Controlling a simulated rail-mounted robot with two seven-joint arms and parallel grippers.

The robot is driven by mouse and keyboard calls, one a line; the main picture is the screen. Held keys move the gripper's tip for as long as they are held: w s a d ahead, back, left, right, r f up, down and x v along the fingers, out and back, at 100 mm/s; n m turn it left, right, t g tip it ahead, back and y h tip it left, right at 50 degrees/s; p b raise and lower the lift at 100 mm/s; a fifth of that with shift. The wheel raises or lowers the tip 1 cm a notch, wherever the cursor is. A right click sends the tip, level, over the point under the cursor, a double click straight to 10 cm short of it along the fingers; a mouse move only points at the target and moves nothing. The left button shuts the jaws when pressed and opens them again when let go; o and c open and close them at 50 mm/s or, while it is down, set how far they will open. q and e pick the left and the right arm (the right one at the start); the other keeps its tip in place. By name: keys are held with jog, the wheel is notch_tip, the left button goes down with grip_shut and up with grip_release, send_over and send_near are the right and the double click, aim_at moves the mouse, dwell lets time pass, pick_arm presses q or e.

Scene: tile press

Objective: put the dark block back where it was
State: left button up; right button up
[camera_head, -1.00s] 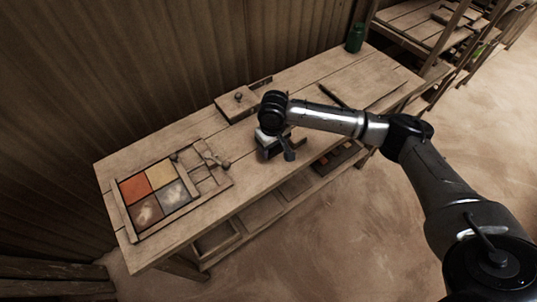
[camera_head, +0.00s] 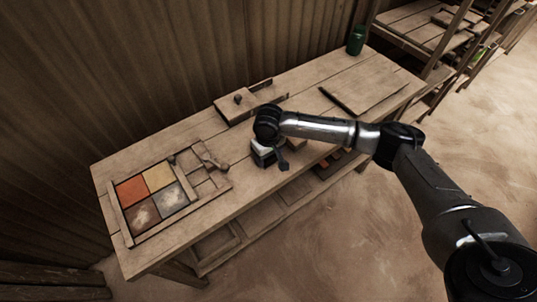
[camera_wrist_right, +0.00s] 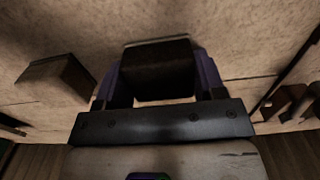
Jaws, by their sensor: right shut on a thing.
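My right gripper (camera_head: 266,158) is over the front part of the workbench, right of the tile frame, pointing down. In the right wrist view its two fingers (camera_wrist_right: 158,80) are on either side of the dark block (camera_wrist_right: 155,68), shut on it. The block's lower face is close to the wooden tabletop; I cannot tell whether it touches. In the head view the gripper and wrist mostly hide the block. My left gripper is not in view.
The wooden tile frame (camera_head: 204,197) holds orange, yellow, brown and grey tiles at the left. A board with a knob (camera_head: 238,99) lies at the back. A flat board (camera_head: 365,90) and a green jar (camera_head: 355,40) are farther right. A brown block (camera_wrist_right: 55,80) shows beside the gripper.

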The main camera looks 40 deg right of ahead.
jog(key=o, duration=0.9)
jog(key=shift+f, duration=0.15)
notch_tip(320, 180, up, 12)
jog(key=p, duration=0.3)
jog(key=shift+p, duration=0.3)
